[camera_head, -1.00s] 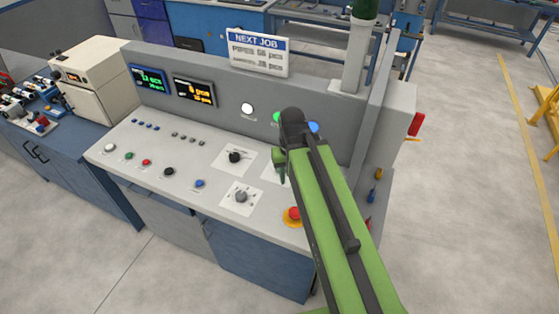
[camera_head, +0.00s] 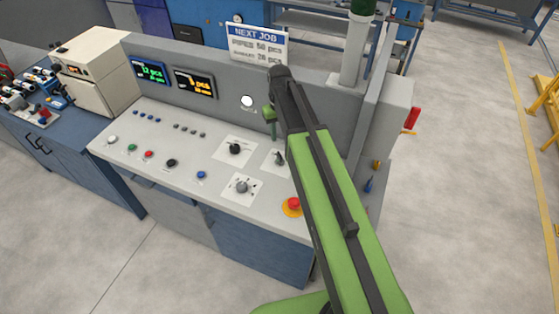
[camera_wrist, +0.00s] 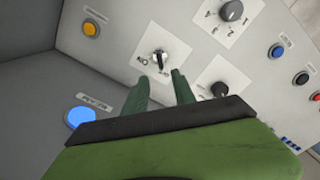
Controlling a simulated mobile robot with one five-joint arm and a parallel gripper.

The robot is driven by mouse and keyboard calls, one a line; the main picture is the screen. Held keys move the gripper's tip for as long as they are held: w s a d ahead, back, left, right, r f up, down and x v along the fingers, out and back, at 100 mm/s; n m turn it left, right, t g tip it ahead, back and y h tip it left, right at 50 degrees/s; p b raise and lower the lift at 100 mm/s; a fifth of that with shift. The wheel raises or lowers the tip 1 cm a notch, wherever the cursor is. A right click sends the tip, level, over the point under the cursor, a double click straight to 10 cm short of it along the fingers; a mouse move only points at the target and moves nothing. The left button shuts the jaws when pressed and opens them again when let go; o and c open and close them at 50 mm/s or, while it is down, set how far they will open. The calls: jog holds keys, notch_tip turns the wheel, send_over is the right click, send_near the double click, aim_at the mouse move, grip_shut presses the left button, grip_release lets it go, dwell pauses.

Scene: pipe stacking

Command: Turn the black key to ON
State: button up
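The black key (camera_wrist: 160,60) sits in a round switch on a white plate on the console. An ON label lies to its left and another label, hard to read, just below it in the wrist view. The key's bar appears to point toward that lower label. In the head view the key (camera_head: 279,158) shows just left of my arm. My gripper (camera_wrist: 158,78) is open, its two green fingers apart and nothing between them. The fingertips stop short of the key, one to each side of its line. In the head view my gripper (camera_head: 273,130) is above and behind the key.
A black knob (camera_wrist: 219,89) on its own plate is close to the right finger. Another knob (camera_wrist: 232,10) and a yellow button (camera_wrist: 91,29) are nearby. A lit blue lamp (camera_wrist: 81,118) is on the upright back panel. A red emergency button (camera_head: 293,204) is near the console's front.

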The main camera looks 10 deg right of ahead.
aim_at(279, 154)
notch_tip(279, 154, down, 12)
jog(key=b, duration=1)
jog(key=shift+f+b, duration=0.2)
jog(key=shift+b, duration=0.15)
jog(key=shift+r, duration=0.1)
grip_shut()
jog(key=shift+a, duration=0.15)
